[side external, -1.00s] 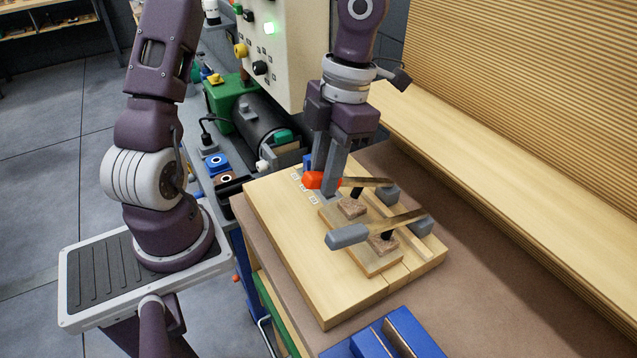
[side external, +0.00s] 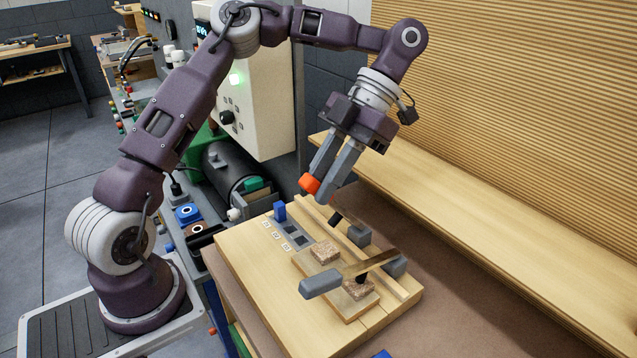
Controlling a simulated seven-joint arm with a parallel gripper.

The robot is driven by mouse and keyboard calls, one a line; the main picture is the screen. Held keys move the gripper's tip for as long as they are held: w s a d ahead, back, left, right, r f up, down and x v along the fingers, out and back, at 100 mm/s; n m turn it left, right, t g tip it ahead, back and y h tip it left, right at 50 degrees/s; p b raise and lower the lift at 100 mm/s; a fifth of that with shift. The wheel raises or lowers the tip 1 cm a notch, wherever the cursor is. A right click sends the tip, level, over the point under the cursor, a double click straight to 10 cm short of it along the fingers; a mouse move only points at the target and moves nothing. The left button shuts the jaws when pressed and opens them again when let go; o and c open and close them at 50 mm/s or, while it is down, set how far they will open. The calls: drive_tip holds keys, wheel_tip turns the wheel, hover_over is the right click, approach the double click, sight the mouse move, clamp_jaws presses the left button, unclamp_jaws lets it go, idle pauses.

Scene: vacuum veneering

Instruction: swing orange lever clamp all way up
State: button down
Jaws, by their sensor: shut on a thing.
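My gripper (side external: 322,188) is shut on the orange handle (side external: 309,184) of one lever clamp, high above the wooden board (side external: 262,265). The orange lever is raised and tilted; most of its bar is hidden behind my fingers. Its black pressing tip (side external: 335,217) hangs clear of the work. A grey clamp base (side external: 358,236) stands below it at the board's far edge. The speckled pad (side external: 325,252) beneath is uncovered. The second clamp, with a grey handle (side external: 321,283), lies down, its bar over another speckled pad (side external: 358,290).
A small blue block (side external: 280,210) stands at the board's back left, beside grey recesses (side external: 291,234). A white control box (side external: 262,100) with a green light stands behind. A ribbed wall and long wooden ledge (side external: 470,200) run along the right.

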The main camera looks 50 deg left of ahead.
drive_tip(key=c, duration=1.2)
unclamp_jaws()
drive_tip(key=shift+c, duration=0.2)
